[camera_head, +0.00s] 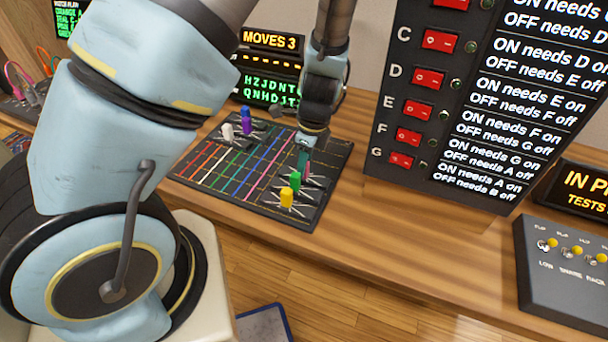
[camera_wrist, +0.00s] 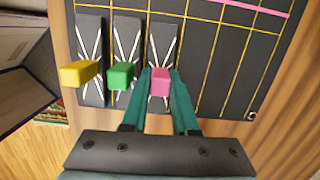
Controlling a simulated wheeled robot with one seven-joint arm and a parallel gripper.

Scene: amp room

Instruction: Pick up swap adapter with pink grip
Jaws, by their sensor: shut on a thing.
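The swap adapter with the pink grip (camera_wrist: 160,82) sits between my gripper's fingers in the wrist view. My gripper (camera_wrist: 161,90) is shut on the pink grip. The adapter's dark plate with crossed white lines (camera_wrist: 163,40) lies on the gridded black board (camera_head: 214,185), at the end of a row of similar adapters. In the head view my gripper (camera_head: 304,158) reaches down to the board's right side and mostly hides the pink grip. I cannot tell whether the adapter is lifted at all.
Adapters with green (camera_head: 295,180) and yellow (camera_head: 286,197) grips stand close beside the pink one. White (camera_head: 228,131) and purple (camera_head: 246,120) grips stand at the board's far left. A tall panel with red switches (camera_head: 423,77) rises to the right. The wooden bench (camera_head: 400,235) is clear in front.

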